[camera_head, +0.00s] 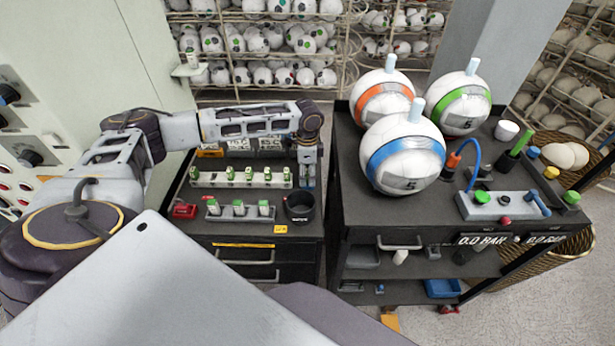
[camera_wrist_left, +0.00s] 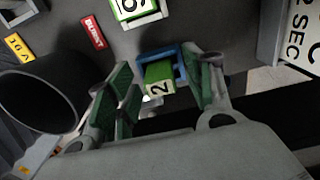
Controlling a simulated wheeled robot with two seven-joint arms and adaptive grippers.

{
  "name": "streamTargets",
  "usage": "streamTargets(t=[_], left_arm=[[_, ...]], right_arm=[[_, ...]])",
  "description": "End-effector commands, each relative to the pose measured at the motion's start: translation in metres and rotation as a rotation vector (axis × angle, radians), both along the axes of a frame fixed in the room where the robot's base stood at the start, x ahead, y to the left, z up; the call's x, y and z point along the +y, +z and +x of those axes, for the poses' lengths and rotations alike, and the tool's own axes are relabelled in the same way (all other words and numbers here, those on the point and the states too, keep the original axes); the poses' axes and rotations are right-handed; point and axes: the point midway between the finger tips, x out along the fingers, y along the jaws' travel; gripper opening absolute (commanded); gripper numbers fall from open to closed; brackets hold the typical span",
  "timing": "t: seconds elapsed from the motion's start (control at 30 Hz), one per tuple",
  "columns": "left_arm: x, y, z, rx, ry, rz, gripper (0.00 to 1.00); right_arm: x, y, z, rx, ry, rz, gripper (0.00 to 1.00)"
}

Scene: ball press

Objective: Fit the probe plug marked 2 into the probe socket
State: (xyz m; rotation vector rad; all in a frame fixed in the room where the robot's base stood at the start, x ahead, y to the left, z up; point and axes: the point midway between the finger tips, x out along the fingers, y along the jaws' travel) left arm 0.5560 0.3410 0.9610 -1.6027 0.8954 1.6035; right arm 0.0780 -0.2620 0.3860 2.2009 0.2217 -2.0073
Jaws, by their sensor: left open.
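The green-and-white plug marked 2 (camera_wrist_left: 158,82) shows in the left wrist view, between the fingers of my left gripper (camera_wrist_left: 156,92). The gripper is open, with green-padded fingers on either side of the plug. In the head view my left gripper (camera_head: 307,170) points down over the right side of the left cart, by the blue frame (camera_head: 308,184). My right gripper is not in view.
A black cup (camera_head: 300,207) stands close by on the left cart. A rear rack (camera_head: 225,184) and front rack (camera_head: 226,219) hold green-and-white plugs. The right cart carries three large banded balls (camera_head: 403,153) and a control box (camera_head: 500,208). A gap separates the carts.

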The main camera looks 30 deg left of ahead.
Motion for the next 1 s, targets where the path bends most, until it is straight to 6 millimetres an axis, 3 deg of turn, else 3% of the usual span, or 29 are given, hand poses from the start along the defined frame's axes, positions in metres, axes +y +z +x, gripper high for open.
streamTargets(t=[0.47,0.83,1.0], left_arm=[[-0.0002,-0.0010,0.0001,0.000,0.000,0.000,0.52],[-0.0002,-0.0008,0.0001,0.000,0.000,0.000,0.04],[-0.0001,-0.0007,0.0002,0.000,0.000,0.000,0.03]], right_arm=[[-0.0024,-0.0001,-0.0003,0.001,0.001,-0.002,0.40],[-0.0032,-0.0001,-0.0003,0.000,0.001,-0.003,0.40],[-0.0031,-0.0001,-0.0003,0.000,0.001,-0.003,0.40]])
